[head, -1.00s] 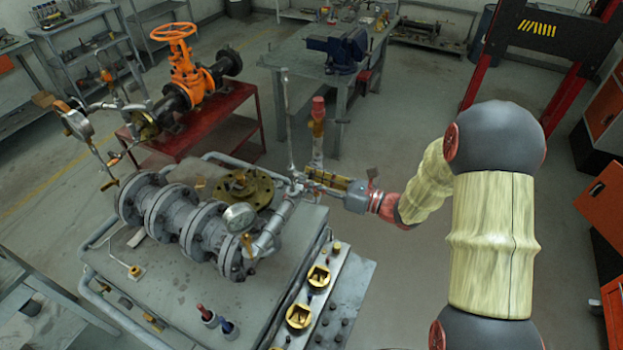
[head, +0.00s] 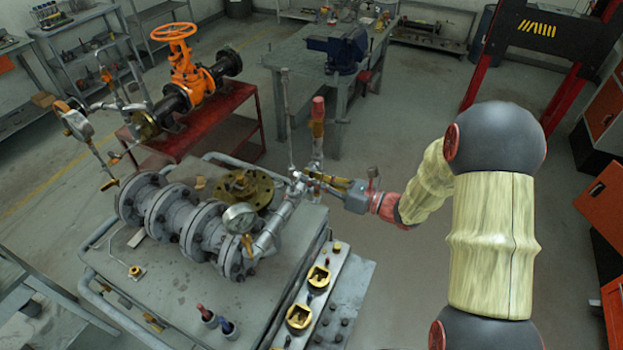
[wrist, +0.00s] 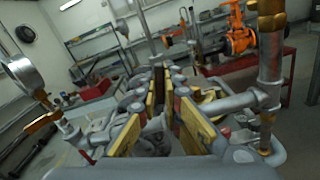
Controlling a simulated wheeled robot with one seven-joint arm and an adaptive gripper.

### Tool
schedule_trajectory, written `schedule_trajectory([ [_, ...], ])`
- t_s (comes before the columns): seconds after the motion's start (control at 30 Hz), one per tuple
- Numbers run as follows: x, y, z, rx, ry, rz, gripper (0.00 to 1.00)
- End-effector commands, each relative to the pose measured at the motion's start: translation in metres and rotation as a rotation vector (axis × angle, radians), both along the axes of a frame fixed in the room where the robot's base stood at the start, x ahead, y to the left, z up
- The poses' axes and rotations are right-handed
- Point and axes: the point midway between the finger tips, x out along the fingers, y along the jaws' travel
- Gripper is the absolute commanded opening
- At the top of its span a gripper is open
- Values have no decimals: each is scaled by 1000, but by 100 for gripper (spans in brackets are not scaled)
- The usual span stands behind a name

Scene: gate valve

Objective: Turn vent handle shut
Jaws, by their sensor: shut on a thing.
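My gripper (head: 309,179) reaches in from the right to the small vent fitting at the near end of the grey pipework (head: 281,217). In the wrist view, its two yellow-padded fingers (wrist: 163,88) stand on either side of a narrow gap. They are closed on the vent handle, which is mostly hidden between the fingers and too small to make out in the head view. A thin grey upright rod (head: 289,125) rises just left of the fingertips. A riser with a red top (head: 318,108) and brass body stands just behind them; its brass part is close on the right in the wrist view (wrist: 270,45).
A pressure gauge (head: 239,217) and flanged pipe body (head: 170,212) sit on the grey bench (head: 190,305). An orange handwheel valve (head: 181,60) stands on a red stand behind. Open floor lies right of the bench.

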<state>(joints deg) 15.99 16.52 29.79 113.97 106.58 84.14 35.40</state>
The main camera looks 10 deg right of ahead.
Motion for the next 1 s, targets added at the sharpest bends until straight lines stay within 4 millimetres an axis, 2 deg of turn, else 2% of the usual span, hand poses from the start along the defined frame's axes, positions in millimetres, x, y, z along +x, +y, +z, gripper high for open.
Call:
schedule_trajectory([
  [0.37, 0, 0, 4, 63, 96, -1, 0],
  [1.0, 0, 0, 6, 382, 575, -2, 0],
])
